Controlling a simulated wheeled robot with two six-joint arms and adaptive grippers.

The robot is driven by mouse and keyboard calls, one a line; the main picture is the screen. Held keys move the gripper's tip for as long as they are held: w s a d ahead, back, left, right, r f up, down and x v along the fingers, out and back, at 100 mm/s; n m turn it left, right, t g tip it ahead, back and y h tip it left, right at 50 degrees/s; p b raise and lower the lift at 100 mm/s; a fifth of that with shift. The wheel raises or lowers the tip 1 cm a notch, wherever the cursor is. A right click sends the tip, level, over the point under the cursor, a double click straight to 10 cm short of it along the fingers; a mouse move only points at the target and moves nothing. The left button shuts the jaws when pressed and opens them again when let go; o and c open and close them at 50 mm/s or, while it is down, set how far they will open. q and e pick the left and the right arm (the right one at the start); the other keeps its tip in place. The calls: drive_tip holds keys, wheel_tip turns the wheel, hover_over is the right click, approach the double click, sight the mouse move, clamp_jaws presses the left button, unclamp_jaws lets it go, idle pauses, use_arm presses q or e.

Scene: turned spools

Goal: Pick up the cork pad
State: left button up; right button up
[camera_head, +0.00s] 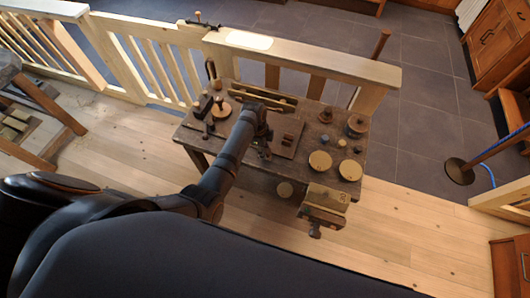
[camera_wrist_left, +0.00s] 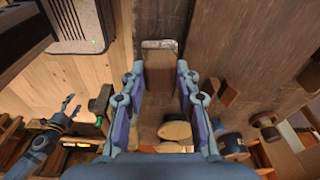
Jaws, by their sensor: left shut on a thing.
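My left gripper (camera_head: 265,140) reaches down over the wooden bench. In the left wrist view its two blue-lit fingers (camera_wrist_left: 160,82) stand either side of a brown rectangular block, which I take to be the cork pad (camera_wrist_left: 160,72), and are shut on it. In the head view the arm and gripper hide the pad. The left wrist view does not clearly show whether the pad is clear of the surface below. A second, smaller claw at the left, seemingly my right gripper (camera_wrist_left: 72,106), has its prongs apart and looks empty.
The bench carries a board (camera_head: 285,143) with small brown blocks, round tan discs (camera_head: 320,160), dark spools (camera_head: 357,125) and a front vise (camera_head: 322,208). A pale railing (camera_head: 300,62) runs behind it. The plank floor (camera_head: 410,225) at front right is clear.

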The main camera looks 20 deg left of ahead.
use_arm(q)
drive_tip(key=s+a+r+b, duration=0.1)
drive_tip(key=s+a+r, duration=0.1)
drive_tip(key=s+r, duration=0.7)
drive_tip(key=s, duration=0.4)
drive_tip(key=shift+s+a, duration=0.15)
drive_tip(key=shift+a, duration=0.15)
